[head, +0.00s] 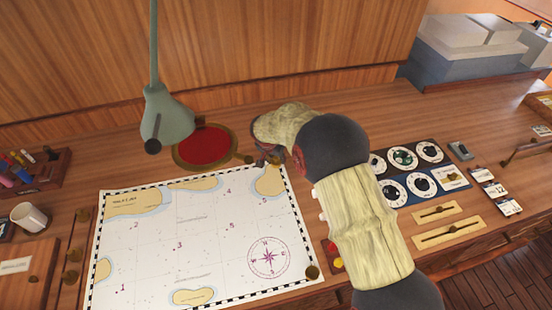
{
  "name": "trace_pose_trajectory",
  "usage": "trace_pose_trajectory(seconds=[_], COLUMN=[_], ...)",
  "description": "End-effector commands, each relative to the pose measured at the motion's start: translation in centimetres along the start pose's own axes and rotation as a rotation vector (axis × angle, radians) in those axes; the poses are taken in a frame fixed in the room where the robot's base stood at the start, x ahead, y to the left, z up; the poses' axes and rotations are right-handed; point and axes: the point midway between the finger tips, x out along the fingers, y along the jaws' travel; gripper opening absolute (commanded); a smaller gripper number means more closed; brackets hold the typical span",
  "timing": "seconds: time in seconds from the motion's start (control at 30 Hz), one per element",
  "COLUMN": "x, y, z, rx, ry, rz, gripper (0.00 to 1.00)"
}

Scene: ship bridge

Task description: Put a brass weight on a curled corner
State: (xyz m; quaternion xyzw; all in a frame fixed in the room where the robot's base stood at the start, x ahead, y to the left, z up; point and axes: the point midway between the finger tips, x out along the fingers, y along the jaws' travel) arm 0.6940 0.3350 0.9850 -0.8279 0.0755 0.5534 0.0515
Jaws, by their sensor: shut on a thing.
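The white sea chart (200,245) lies on the wooden desk. My gripper (272,152) is at the chart's top right corner, mostly hidden behind my own arm. It is shut on a small brass weight (275,161), only partly visible, close above or on that corner; I cannot tell which. Another brass weight (312,271) sits at the chart's bottom right corner. More brass weights (72,255) stand in a row left of the chart. I cannot make out clearly how far any corner curls.
A green lamp (167,115) hangs over a red disc with a brass rim (205,147) behind the chart. A white mug (29,217) and a pen rack (30,172) stand at left. Dial panels (405,172) and sliders (448,235) lie right of my arm.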

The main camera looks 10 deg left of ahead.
Motion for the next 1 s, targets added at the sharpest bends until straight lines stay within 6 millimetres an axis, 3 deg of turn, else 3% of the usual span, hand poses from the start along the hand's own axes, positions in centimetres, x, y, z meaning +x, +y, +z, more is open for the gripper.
trace_pose_trajectory(seconds=[1.0], x=[0.59], y=[-0.03], z=[0.20], rx=[0.000], ry=[0.001], rz=[-0.001], gripper=[0.00])
